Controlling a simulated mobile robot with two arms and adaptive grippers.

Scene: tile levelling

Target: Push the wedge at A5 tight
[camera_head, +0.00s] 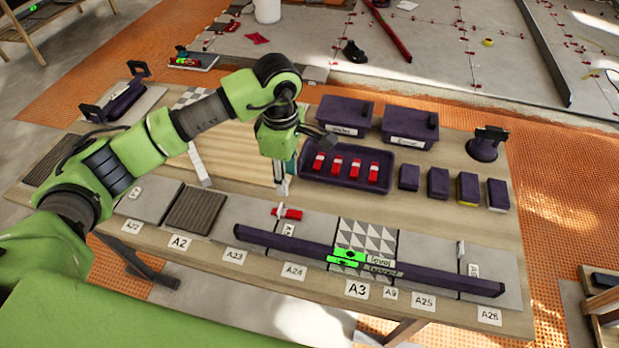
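A red wedge (291,213) sits at a white clip (280,210) on the seam between two grey tiles in the table's front row. The small label next to it (288,229) is too small to read surely; I cannot confirm it says A5. My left gripper (283,190) points down just behind this wedge, with its fingertips close together and nothing seen between them. A small gap seems to show between the fingertips and the wedge. How deep the wedge sits in the clip cannot be told. My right gripper is not in view.
A long dark level bar (430,272) lies across the front tiles, over the patterned tile (365,238). A purple tray (318,178) holds several red wedges. Another white clip (460,250) stands at the right. Dark bins (344,116) and several blocks (438,184) stand behind.

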